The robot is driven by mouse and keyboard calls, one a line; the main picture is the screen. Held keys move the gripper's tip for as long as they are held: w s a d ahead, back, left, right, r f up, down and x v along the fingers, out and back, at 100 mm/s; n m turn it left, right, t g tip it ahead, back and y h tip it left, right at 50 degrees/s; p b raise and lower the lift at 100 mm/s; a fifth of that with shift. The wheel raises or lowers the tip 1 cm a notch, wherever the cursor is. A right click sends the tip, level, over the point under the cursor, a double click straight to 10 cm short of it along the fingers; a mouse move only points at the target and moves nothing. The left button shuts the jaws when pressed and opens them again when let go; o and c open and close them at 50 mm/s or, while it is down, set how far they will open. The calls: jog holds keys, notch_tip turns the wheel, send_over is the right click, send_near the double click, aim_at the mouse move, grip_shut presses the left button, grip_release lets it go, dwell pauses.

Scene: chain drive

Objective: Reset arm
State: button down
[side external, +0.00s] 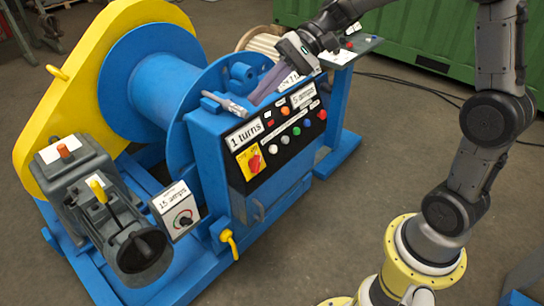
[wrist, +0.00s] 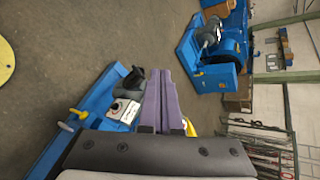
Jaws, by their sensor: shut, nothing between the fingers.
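My gripper (side external: 256,97) is in the upper middle of the side external view, with its purple-grey fingers together and pointing down to the left. The fingers are just above the top edge of the blue control box (side external: 216,160); I cannot tell whether they touch it. They partly cover a label on the panel in that view. In the wrist view the closed fingers (wrist: 167,75) stick up from the dark gripper body, with nothing seen between them. My arm curves from its yellow base at the lower right up out of the picture.
A blue drum (side external: 150,70) with a yellow guard (side external: 62,85) stands left of the box. A green container (side external: 420,45) is behind. Floor between machine and arm base is clear.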

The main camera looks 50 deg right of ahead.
jog(key=s+r+n+h, duration=0.1)
jog(key=s+n+h, duration=0.45)
jog(key=s, duration=1.15)
jog(key=s+d+f+n+t+h, duration=0.3)
jog(key=s+d+f+h, duration=0.1)
jog(key=d, duration=0.4)
jog(key=shift+s+f+h, duration=0.4)
jog(key=shift+s+h, duration=0.15)
jog(key=shift+h, duration=0.3)
jog(key=shift+d, duration=0.1)
dwell(1.4)
